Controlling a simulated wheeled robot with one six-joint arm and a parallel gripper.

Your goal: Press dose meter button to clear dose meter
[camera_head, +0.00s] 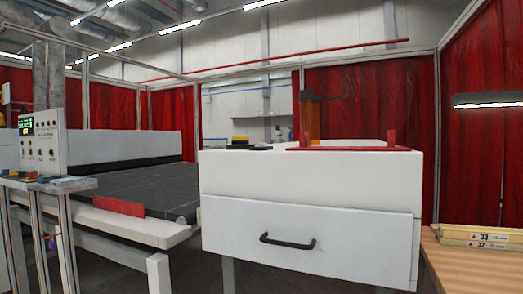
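A light control panel (42,145) stands upright at the far left, with a small lit green display near its top and several small knobs or buttons below. I cannot tell for sure that it is the dose meter, and its labels are too small to read. More small coloured buttons (30,175), red, blue and yellow, sit on a ledge at the panel's foot. A yellow-topped black item (240,141) sits on the white cabinet; what it is I cannot tell. My gripper is not in view.
A white cabinet (308,233) with a black drawer handle fills the centre, with a red frame (352,149) on top. A dark conveyor belt (150,187) lies between it and the panel. A wooden table (465,268) with numbered bars is at the right. Red curtains enclose the back.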

